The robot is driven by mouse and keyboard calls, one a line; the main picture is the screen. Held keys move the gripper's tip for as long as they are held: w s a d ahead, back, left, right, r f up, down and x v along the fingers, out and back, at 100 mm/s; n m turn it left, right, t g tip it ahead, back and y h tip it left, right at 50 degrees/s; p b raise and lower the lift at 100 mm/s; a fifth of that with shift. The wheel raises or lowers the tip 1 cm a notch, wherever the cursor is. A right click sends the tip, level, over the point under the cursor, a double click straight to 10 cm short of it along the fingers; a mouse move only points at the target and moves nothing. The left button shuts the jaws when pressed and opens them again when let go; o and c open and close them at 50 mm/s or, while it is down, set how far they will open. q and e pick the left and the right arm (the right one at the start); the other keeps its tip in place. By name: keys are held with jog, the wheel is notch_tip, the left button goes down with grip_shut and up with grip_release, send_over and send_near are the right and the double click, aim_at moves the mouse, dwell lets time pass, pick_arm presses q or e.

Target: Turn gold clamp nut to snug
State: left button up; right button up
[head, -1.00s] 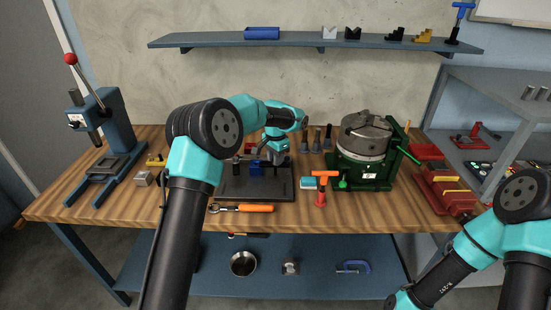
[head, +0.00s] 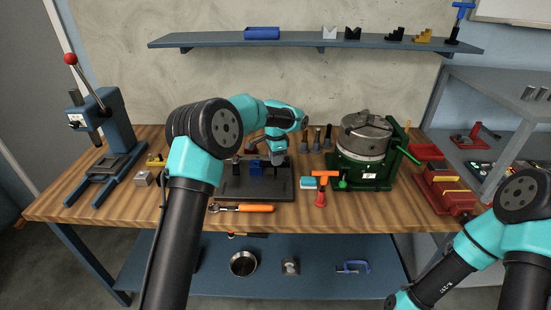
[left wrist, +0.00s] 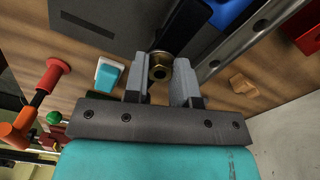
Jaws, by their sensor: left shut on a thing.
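The gold clamp nut (left wrist: 160,66) shows in the left wrist view between the two grey fingers of my left gripper (left wrist: 161,80). The fingers are shut on its sides. In the head view my left gripper (head: 277,157) points down over the dark fixture plate (head: 228,190), just right of a blue block (head: 256,168). The nut is too small and covered to make out there. My right arm shows at the lower right of the head view, but its gripper is out of the picture.
An orange-handled wrench (head: 245,208) lies at the plate's front edge. A red and orange T-handled tool (head: 321,190) stands right of the plate, near a green-based chuck (head: 364,140). A blue press (head: 115,135) stands at the left.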

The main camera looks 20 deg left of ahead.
pick_arm(q)
jog(key=m, duration=0.5)
jog(key=shift+m, duration=0.3)
jog(key=m, duration=0.5)
dwell(0.4)
jog(key=o, duration=0.9)
jog(key=shift+r, duration=0.15)
notch_tip(320, 180, up, 17)
jog(key=shift+r, duration=0.1)
